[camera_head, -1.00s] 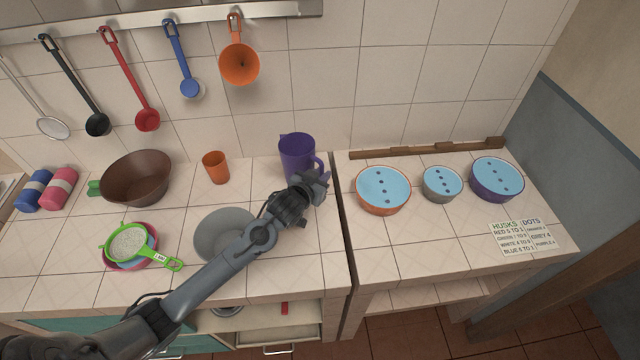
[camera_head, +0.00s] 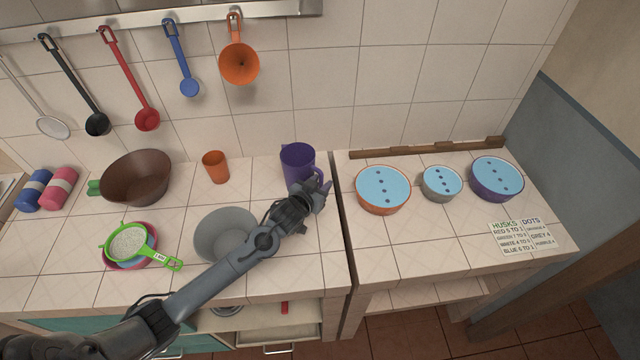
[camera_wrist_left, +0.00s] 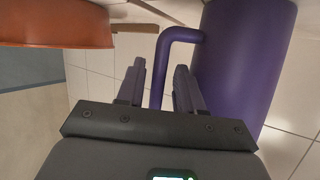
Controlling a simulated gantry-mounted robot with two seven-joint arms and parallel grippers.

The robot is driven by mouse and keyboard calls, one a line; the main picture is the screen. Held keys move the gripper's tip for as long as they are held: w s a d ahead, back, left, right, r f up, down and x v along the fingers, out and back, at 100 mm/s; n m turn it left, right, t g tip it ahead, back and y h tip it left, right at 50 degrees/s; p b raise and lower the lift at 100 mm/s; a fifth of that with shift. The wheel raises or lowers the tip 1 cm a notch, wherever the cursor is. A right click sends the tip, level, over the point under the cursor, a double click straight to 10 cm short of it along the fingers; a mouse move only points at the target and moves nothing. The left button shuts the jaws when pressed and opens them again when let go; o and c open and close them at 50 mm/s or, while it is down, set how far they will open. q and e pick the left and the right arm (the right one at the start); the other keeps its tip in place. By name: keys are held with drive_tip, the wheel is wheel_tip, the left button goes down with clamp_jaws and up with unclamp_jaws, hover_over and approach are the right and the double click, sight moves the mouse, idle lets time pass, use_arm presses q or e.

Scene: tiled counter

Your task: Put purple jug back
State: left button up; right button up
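The purple jug (camera_head: 297,160) stands upright, as far as I can tell, at the back right of the left counter, near the wall. Its base is partly hidden by my left gripper (camera_head: 320,190), which is at the jug's front right, by its handle. In the left wrist view, the jug's body (camera_wrist_left: 245,60) is on the right and its handle (camera_wrist_left: 158,75) runs between the two fingers of my left gripper (camera_wrist_left: 160,82). The fingers are apart, with a gap visible on either side of the handle. My right gripper is not in view.
An orange cup (camera_head: 216,167) and a brown bowl (camera_head: 137,178) stand left of the jug. A grey bowl (camera_head: 225,232) is beside my left arm. An orange-rimmed bowl (camera_head: 383,205) is on the right counter across the gap. Utensils hang above.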

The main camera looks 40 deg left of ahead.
use_arm(q)
drive_tip(key=shift+o, duration=0.3)
drive_tip(key=shift+r, duration=0.1)
drive_tip(key=v, duration=1.1)
drive_tip(key=s+d+f+g, duration=0.2)
drive_tip(key=s+d, duration=0.1)
drive_tip(key=s, duration=0.1)
drive_tip(key=s+d+f+m+g+h, duration=0.1)
drive_tip(key=s+d+f+g, duration=0.1)
drive_tip(key=s, duration=0.3)
drive_tip(key=s+d+f+g+h, duration=0.1)
drive_tip(key=s+d+f+g, duration=0.1)
drive_tip(key=s, duration=0.3)
drive_tip(key=shift+d+f+m, duration=0.4)
drive_tip(key=shift+d+f, duration=0.2)
drive_tip(key=shift+d, duration=0.3)
drive_tip(key=s+d+m+g, duration=0.1)
drive_tip(key=s+d+g, duration=0.3)
drive_tip(key=s, duration=0.7)
drive_tip(key=shift+f+m+h, duration=0.3)
drive_tip(key=shift+f+h, duration=0.1)
drive_tip(key=shift+r, duration=0.1)
